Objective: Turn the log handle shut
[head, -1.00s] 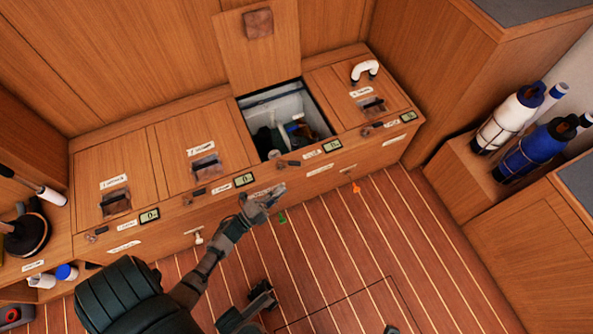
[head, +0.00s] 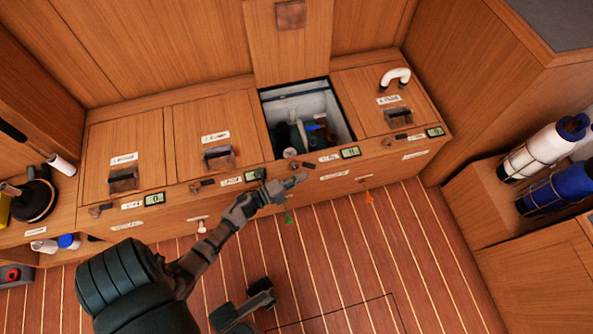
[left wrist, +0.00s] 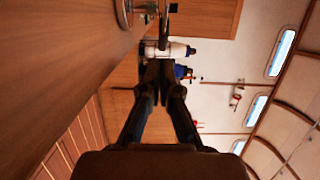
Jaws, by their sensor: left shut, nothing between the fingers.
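The locker bench front (head: 335,178) carries small dark turning handles, one (head: 303,165) below the open locker and another (head: 397,139) at the right. Lower down hang a white-knobbed pull (head: 202,226), a green tag (head: 288,217) and an orange tag (head: 369,198). The labels are too small to read, so I cannot tell which handle is the log one. My left gripper (head: 297,181) is shut and empty, with its tips just below the dark handle under the open locker; contact cannot be told. In the left wrist view its fingers (left wrist: 160,75) point along the wooden face.
The open locker (head: 345,118) holds bottles, its lid (head: 290,50) raised behind. Closed lids with pulls lie on both sides. The striped floor (head: 350,260) before the bench is mostly clear.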

